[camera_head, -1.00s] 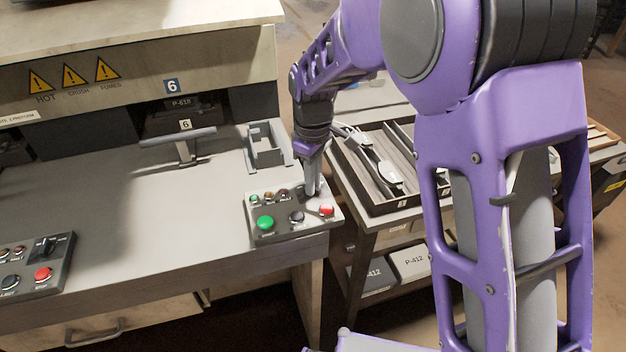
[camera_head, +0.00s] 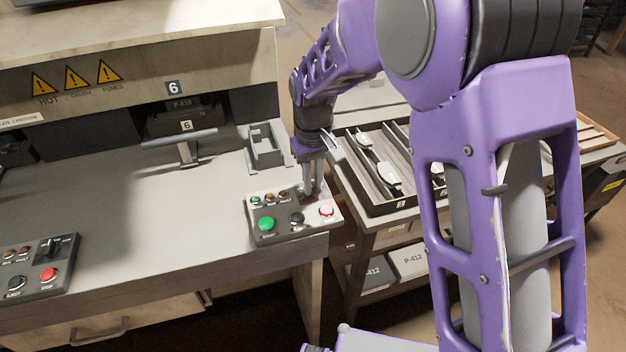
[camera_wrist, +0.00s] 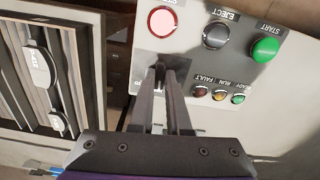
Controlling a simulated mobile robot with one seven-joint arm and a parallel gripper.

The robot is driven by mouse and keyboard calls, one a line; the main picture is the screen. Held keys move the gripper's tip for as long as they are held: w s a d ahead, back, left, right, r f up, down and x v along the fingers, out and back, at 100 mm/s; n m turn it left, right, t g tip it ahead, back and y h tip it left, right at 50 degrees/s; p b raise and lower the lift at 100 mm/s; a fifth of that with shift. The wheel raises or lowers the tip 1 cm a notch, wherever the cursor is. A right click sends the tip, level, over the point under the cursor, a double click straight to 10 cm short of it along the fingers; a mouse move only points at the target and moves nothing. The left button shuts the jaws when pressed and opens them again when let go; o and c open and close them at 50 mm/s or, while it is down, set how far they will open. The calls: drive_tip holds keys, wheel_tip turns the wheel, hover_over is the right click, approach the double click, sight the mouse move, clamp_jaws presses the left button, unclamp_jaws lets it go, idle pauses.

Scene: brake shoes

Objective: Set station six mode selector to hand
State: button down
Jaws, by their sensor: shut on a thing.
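The station six control panel (camera_head: 262,230) is a light box at the bench's right front corner, below the blue "6" sign. My gripper (camera_head: 312,192) points down at its upper right part. In the wrist view, my gripper (camera_wrist: 167,72) is shut on the dark mode selector knob (camera_wrist: 159,66), which is mostly hidden between the fingers. The selector's labels are largely covered, so I cannot read its position. The panel also has a green START button (camera_wrist: 266,50), a black EJECT button (camera_wrist: 216,36), a pale, lit-looking red button (camera_wrist: 163,21) and small READY, RUN and FAULT lamps (camera_wrist: 219,95).
A T-shaped handle (camera_head: 180,140) and a grey open holder (camera_head: 264,148) stand behind the panel. A second control panel (camera_head: 42,264) sits at the left. A cart with a divided tray (camera_head: 376,190) of brake shoes stands close on the right. The middle bench top is clear.

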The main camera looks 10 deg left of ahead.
drive_tip(key=shift+m, duration=0.7)
drive_tip(key=c, duration=0.9)
unclamp_jaws()
drive_tip(key=shift+r, duration=0.1)
wheel_tip(320, 180, up, 17)
drive_tip(key=shift+r+p, duration=0.15)
drive_tip(key=shift+p, duration=0.75)
